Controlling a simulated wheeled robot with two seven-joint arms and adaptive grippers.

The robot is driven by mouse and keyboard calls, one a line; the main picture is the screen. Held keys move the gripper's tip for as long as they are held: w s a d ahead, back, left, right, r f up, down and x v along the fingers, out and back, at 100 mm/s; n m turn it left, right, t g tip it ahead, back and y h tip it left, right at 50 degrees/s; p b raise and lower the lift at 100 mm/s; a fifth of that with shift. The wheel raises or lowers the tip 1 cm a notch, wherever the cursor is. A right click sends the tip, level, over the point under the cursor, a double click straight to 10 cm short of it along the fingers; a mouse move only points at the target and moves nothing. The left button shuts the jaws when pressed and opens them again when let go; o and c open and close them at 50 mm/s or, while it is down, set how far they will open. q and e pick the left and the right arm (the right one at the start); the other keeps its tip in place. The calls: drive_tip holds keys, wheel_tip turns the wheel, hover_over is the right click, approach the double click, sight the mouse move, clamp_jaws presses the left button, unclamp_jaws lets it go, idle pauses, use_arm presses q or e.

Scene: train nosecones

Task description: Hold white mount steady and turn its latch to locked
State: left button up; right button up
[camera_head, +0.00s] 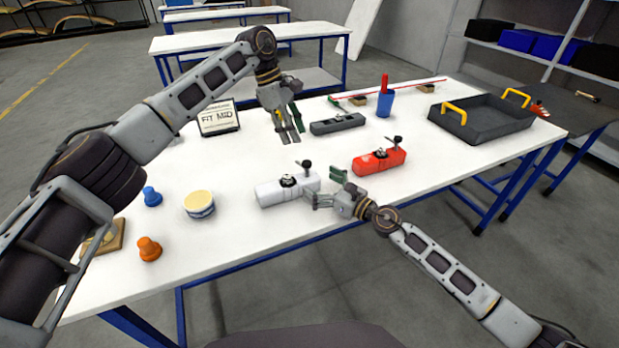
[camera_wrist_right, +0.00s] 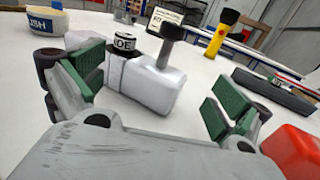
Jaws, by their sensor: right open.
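The white mount (camera_head: 284,191) lies near the front middle of the table. A black-knobbed latch lever (camera_head: 306,165) stands at its right end. The mount also shows in the right wrist view (camera_wrist_right: 150,84), with the black knob (camera_wrist_right: 174,32) on its post above it and a lettered round cap (camera_wrist_right: 123,42) beside it. My right gripper (camera_head: 327,189) is open at the mount's right end, fingers spread and empty; contact cannot be told. My left gripper (camera_head: 290,139) hangs pointing down above the table, behind the white mount, its fingers apart and holding nothing visible.
A red mount (camera_head: 379,162) is right of my right gripper, and a grey mount (camera_head: 338,124) lies behind. A dark tray (camera_head: 478,131) and blue cup (camera_head: 385,104) stand farther right. A tub (camera_head: 199,204), blue cone (camera_head: 152,196) and orange cone (camera_head: 149,248) are at left.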

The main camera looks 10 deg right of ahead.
sight(308, 176)
drive_tip(key=shift+x, duration=2)
